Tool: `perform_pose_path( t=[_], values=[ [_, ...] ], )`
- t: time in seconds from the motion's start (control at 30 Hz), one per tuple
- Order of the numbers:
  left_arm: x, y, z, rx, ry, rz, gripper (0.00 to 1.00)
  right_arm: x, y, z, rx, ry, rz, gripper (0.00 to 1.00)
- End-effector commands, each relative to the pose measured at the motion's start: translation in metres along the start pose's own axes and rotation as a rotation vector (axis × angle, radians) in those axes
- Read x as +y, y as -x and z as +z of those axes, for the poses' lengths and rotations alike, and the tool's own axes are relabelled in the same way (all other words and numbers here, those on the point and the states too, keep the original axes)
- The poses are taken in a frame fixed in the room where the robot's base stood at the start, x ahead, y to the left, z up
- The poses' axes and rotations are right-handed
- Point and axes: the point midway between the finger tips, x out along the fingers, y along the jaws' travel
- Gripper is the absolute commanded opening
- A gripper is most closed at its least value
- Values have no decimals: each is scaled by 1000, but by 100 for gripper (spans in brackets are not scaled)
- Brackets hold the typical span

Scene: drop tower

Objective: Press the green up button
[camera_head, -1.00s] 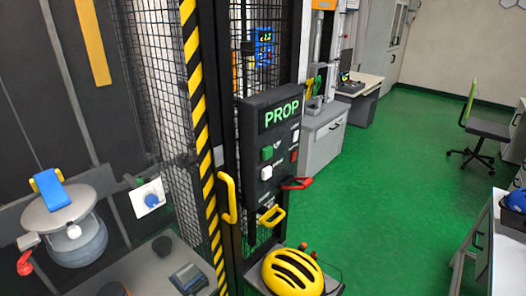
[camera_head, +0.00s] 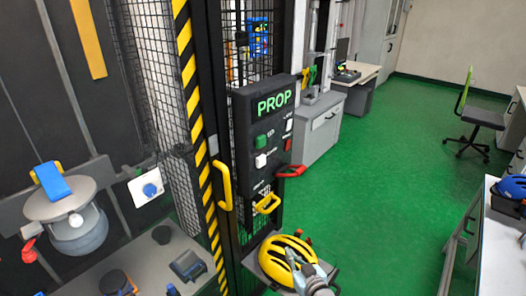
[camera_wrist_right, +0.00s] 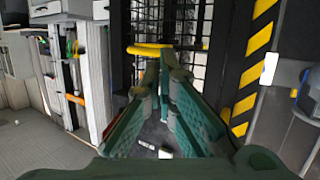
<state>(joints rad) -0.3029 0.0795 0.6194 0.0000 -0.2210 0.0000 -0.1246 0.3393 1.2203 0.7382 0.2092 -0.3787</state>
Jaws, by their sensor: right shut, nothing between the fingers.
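My right gripper (camera_head: 293,258) is at the bottom of the head view, in front of a yellow helmet, below the panel and apart from the green button. In the wrist view its fingers (camera_wrist_right: 163,72) are together and empty. The green button is not clear in the wrist view. My left gripper is not in view.
A yellow handle (camera_head: 222,186) is left of the panel on the mesh cage. A smaller yellow handle (camera_head: 268,203) and a red handle (camera_head: 291,171) project below it. The yellow helmet (camera_head: 272,264) rests beneath. Green floor (camera_head: 400,160) is open to the right.

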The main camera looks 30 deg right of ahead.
Motion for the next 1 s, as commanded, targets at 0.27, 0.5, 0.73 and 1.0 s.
perform_pose_path(
  t=[0.27, 0.5, 0.73, 1.0],
  values=[
    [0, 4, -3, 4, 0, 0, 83, 25, -10, -195, 449, -105, 51, 0],
    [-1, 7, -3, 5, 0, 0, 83, 42, 19, -311, 715, -213, 84, 0],
    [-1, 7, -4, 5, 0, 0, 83, 46, 28, -333, 768, -244, 92, 0],
    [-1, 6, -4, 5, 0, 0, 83, 46, 26, -332, 767, -243, 92, 0]
  ],
)
